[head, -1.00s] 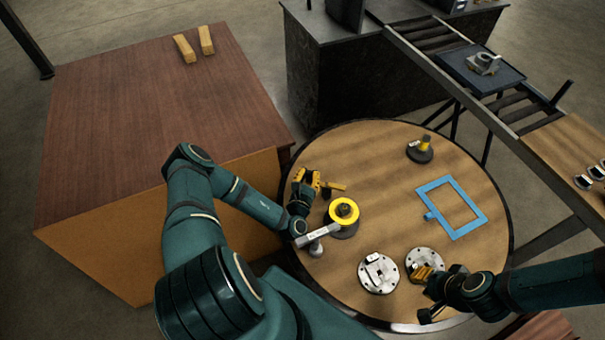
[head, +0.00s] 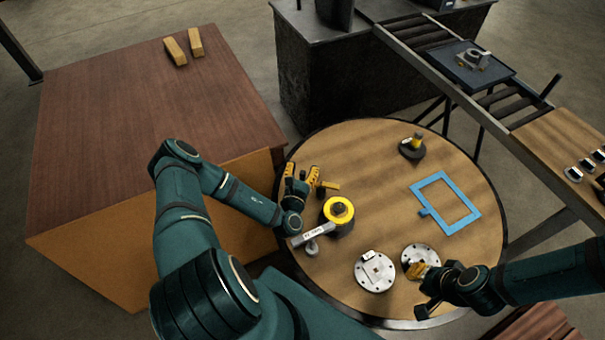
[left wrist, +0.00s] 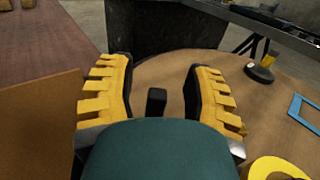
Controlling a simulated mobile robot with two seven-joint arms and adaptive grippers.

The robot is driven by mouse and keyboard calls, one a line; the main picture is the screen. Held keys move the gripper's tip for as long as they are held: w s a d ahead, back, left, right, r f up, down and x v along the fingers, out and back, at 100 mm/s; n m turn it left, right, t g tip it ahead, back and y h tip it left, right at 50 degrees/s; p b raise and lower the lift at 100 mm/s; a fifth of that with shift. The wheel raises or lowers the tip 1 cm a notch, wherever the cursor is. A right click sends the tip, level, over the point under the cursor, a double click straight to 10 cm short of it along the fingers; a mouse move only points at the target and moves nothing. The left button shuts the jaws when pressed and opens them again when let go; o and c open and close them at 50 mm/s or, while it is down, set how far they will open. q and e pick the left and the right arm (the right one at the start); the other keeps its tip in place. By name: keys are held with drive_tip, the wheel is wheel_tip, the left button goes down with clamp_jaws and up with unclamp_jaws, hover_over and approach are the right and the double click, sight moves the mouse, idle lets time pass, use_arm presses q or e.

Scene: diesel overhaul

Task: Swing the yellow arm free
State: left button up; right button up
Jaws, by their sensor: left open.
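A round fixture with a yellow ring top (head: 340,210) stands on the left of the round table. Its ring also shows at the lower right of the left wrist view (left wrist: 278,168). A grey labelled bar (head: 312,235) lies close to it. My left gripper (head: 303,178) is open just behind the fixture, its yellow toothed fingers apart. In the left wrist view (left wrist: 158,92) a small dark block shows between the fingers. A short yellow piece (head: 330,186) juts right; I cannot tell if it is the yellow arm or my finger. My right gripper (head: 421,283) is beside a flange, its opening unclear.
Two silver flanges (head: 375,271) (head: 420,257) lie at the table's front. A blue frame (head: 473,218) lies on the right, and a dark stand with a yellow post (head: 413,147) stands behind. A wooden box (head: 130,130) borders the table at left. The table's middle is clear.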

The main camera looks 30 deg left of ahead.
use_arm(q)
wheel_tip(320, 180, up, 7)
drive_tip(key=shift+r, duration=0.15)
drive_tip(key=shift+s, duration=0.1)
idle(0.6)
